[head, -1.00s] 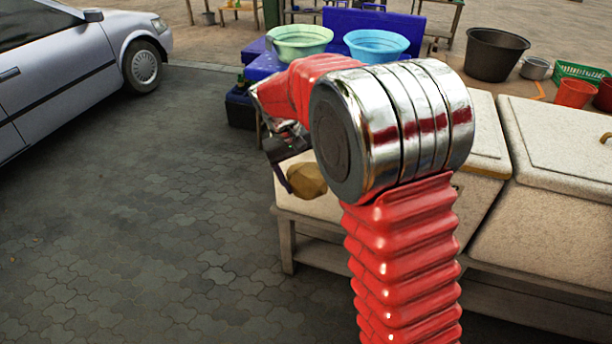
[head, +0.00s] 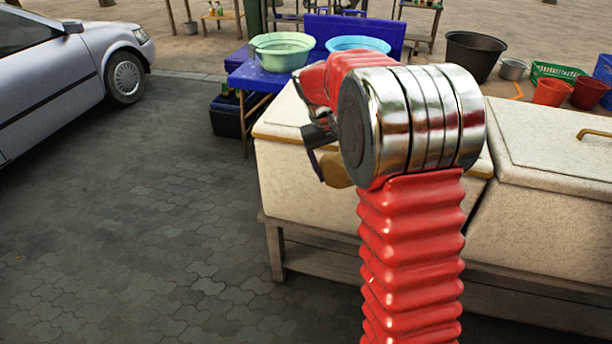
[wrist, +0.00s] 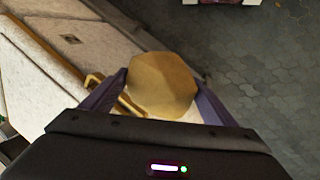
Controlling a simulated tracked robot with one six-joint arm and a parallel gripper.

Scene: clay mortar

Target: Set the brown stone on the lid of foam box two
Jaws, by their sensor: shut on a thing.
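The brown stone (wrist: 162,84) is a faceted, tan-brown lump between the two fingers of my gripper (wrist: 161,92) in the wrist view. My gripper is shut on it. In the head view the stone (head: 336,171) is partly hidden by my arm. There my gripper (head: 326,158) overlaps the front edge of the left foam box (head: 285,185), whose pale lid (head: 284,113) is largely covered by my arm. A second foam box (head: 540,215) with a lid (head: 548,140) stands at the right. I cannot read which box is number two.
Both boxes stand on a low wooden bench (head: 310,268). A blue table (head: 262,78) with a green basin (head: 281,52) and a blue basin (head: 358,44) is behind. A silver car (head: 60,75) is at left. The paving (head: 150,220) between is clear.

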